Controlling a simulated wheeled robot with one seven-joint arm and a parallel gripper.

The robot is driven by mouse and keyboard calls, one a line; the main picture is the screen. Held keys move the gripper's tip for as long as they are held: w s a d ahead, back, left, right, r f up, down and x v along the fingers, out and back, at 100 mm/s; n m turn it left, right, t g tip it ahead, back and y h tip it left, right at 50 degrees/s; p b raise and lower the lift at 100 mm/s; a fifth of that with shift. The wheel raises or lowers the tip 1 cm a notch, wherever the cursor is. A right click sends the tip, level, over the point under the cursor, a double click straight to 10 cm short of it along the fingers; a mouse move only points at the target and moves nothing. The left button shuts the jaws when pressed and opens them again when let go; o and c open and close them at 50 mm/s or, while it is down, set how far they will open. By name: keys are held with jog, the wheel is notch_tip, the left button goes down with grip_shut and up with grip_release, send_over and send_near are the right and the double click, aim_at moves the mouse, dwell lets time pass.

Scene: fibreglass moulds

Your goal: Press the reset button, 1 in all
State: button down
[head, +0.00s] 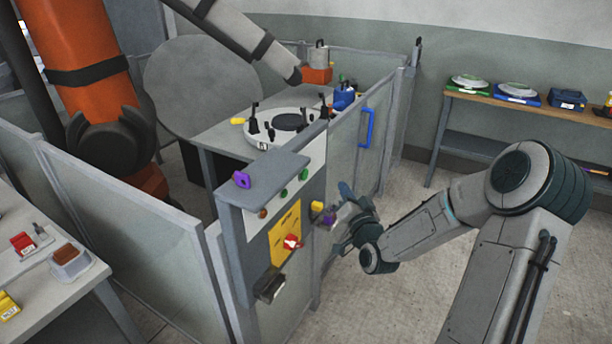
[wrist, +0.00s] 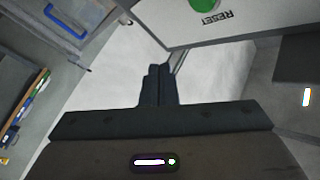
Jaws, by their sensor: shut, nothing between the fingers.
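The reset button is a green round button (wrist: 203,3) at the top edge of the wrist view, cut off by the frame. The word RESET (wrist: 212,20) shows upside down beside it on the pale panel face. In the head view, green buttons sit on the upper panel of the grey control stand, one in the middle (head: 283,191) and one nearer the right edge (head: 304,174); their labels are too small to read. My gripper (wrist: 158,70) is shut and empty, apart from the button. In the head view it is just right of the stand, partly blurred into its surroundings.
A fence door with a blue handle (head: 367,128) stands behind my gripper. A shelf (head: 531,103) is at the back right. Floor beside it is clear.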

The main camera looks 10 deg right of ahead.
aim_at(305, 175)
jog(key=w+a, duration=0.4)
jog(key=a, duration=0.2)
jog(key=shift+w+a+b, duration=0.3)
jog(key=shift+w+b, duration=0.1)
jog(key=shift+a+f, duration=0.1)
dwell(1.7)
jog(key=shift+w+a+b, duration=0.2)
jog(key=shift+a+b, duration=0.05)
jog(key=shift+b, duration=0.15)
jog(key=shift+w+a+b, duration=0.25)
jog(key=shift+a+b, duration=0.05)
jog(key=shift+a, duration=0.05)
dwell(0.5)
jog(key=shift+d, duration=0.15)
jog(key=shift+s+d, duration=0.5)
jog(key=shift+d, duration=0.1)
dwell(0.4)
